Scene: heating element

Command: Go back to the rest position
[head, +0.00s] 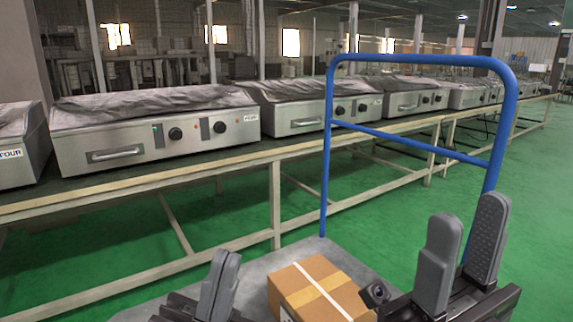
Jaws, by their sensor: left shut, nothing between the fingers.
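My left gripper (227,262) is at the bottom of the head view, left of centre. Its two grey fingers are together, with nothing between them. My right gripper (466,217) is at the lower right. Its two grey fingers stand apart, and I see nothing between them. A cardboard box (312,284) lies on the cart platform (262,264), between my two grippers in the picture. The lower parts of both grippers are cut off by the bottom edge.
The cart's blue handle (327,150) rises behind the box and passes behind my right gripper. A long table (130,186) holds a row of steel heating units, including one nearby (160,135) with a dark knob. Green floor (545,200) is clear at the right.

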